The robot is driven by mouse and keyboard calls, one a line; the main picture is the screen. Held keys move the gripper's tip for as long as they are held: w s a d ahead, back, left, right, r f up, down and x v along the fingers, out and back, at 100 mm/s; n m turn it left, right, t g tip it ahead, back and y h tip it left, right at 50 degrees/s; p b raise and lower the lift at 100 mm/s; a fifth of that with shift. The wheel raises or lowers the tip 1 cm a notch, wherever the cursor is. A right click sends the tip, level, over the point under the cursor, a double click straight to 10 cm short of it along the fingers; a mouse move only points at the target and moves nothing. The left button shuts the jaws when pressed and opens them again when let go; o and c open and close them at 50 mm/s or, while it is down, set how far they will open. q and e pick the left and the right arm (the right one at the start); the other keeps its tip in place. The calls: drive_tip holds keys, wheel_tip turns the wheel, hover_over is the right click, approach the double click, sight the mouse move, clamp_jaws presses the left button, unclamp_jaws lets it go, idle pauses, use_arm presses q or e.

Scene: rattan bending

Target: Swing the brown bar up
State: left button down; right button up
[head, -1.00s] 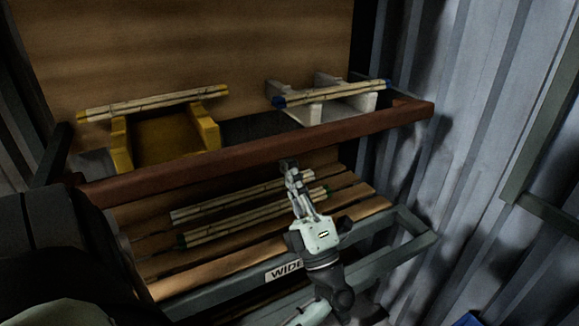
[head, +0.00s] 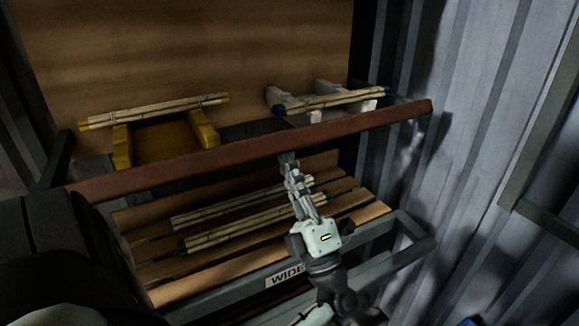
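The brown bar (head: 245,153) runs across the front of the shelf, sloping up from left to right in the picture. It crosses in front of the lower parts of the yellow and white stands.
A yellow stand (head: 122,147) and a white stand (head: 327,114) each carry a bundle of canes, with yellow ends (head: 152,111) and blue ends (head: 335,100). More canes (head: 240,225) lie on the slatted lower shelf (head: 215,273). A corrugated wall (head: 470,150) stands at right.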

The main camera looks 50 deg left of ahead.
sight(290, 147)
use_arm(q)
drive_tip(key=shift+r, duration=0.2)
drive_tip(key=shift+d+r, duration=0.2)
drive_tip(key=shift+r, duration=0.6)
drive_tip(key=shift+a+r, duration=0.15)
drive_tip(key=shift+r, duration=0.75)
